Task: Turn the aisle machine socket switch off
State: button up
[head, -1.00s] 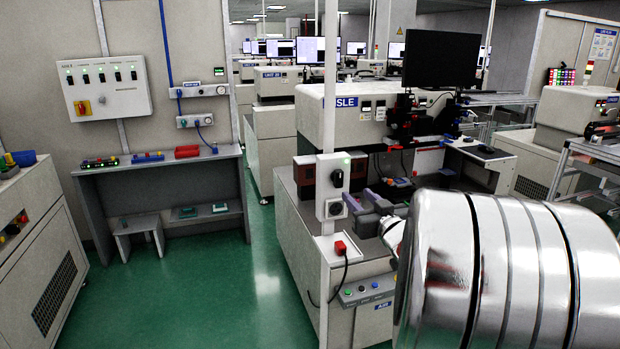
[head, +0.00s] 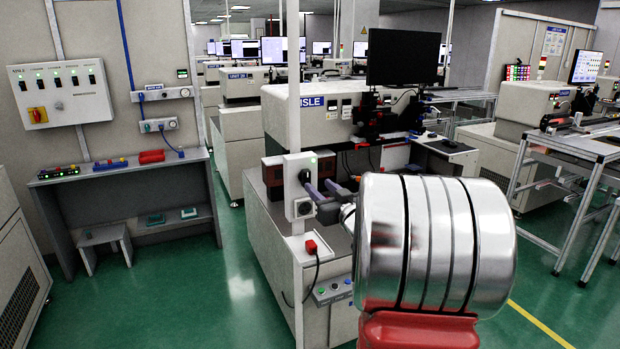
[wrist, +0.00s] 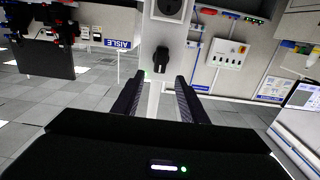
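The aisle machine socket switch is a black rotary knob (head: 305,177) on a pale box (head: 292,195) fixed to the white post. A small green lamp (head: 311,164) glows above it, and a round dark socket (head: 302,208) sits below. Contact with the knob cannot be told.
The white post (head: 294,90) stands before the AISLE machine (head: 268,120). A red button box (head: 311,246) and a button panel (head: 332,292) sit below the socket. A wall switch panel (head: 60,92) and a bench (head: 125,170) are at left. Green floor is clear between.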

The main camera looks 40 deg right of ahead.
aim_at(308, 176)
jog(key=x, duration=0.8)
jog(key=shift+w+d, duration=0.1)
jog(key=shift+w, duration=0.15)
jog(key=shift+c, duration=0.4)
grip_shut()
jog(key=shift+s+d, duration=0.15)
jog(key=shift+d, duration=0.15)
jog(key=shift+a, duration=0.15)
